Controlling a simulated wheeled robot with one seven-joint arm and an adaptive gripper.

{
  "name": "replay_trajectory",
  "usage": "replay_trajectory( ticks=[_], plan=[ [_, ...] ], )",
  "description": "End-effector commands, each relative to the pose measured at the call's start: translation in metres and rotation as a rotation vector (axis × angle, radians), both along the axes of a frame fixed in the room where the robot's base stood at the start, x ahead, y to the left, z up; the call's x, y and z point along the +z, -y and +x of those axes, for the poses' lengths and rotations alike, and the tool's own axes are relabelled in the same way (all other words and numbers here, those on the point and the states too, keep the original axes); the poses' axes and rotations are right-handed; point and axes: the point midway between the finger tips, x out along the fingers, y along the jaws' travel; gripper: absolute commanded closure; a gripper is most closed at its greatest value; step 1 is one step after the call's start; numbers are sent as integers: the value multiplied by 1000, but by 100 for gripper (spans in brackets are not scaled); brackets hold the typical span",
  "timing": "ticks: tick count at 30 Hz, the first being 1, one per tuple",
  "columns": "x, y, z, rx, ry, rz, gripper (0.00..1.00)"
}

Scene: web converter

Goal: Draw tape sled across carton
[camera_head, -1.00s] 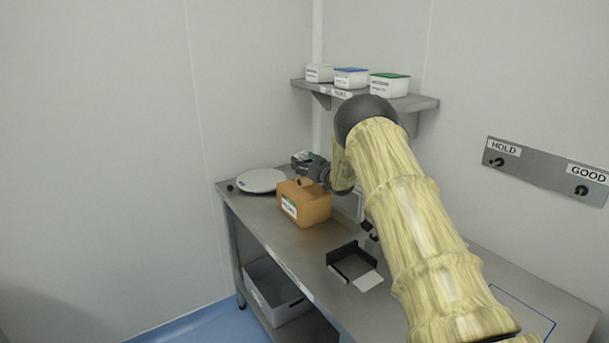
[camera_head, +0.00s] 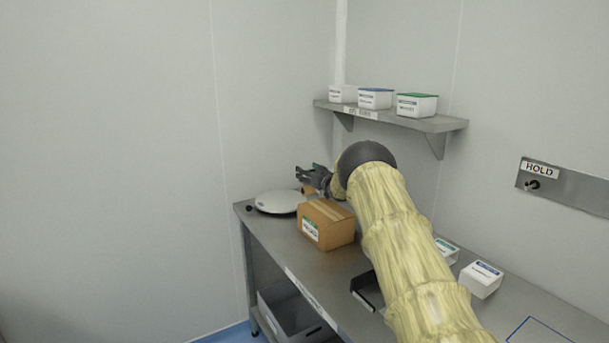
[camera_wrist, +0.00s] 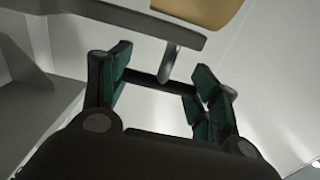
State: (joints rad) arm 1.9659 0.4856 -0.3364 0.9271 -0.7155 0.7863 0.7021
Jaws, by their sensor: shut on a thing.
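The brown carton (camera_head: 327,228) stands closed on the bench, a white and green label on its front. A lighter band runs along its top. My gripper (camera_head: 312,178) is behind and above the carton's far left edge. A small tan part (camera_head: 307,190), apparently the tape sled's roll, shows just below it. In the wrist view, my gripper's fingers (camera_wrist: 163,88) are around a dark bar, with the sled's grey frame and rod (camera_wrist: 170,62) beyond. A tan rounded piece (camera_wrist: 205,8) is at the top edge. Whether the sled touches the carton cannot be told.
A round white plate (camera_head: 279,202) lies left of the carton. A black tray (camera_head: 368,290) and a white box (camera_head: 481,279) are to the right. A wall shelf (camera_head: 392,117) with several boxes is above. A grey bin (camera_head: 292,312) is below the bench.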

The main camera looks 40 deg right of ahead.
Motion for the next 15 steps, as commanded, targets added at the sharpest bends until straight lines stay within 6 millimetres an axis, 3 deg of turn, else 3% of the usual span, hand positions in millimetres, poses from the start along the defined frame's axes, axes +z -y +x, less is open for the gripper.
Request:
replay_trajectory(
  ticks=[5, 6, 9, 15],
  plan=[
    [0, 2, -1, -3, -1, 2, 81],
    [0, 2, -2, -3, 0, 3, 33],
    [0, 2, -1, -3, 0, 2, 16],
    [0, 0, 0, 0, 0, 2, 16]
  ],
)
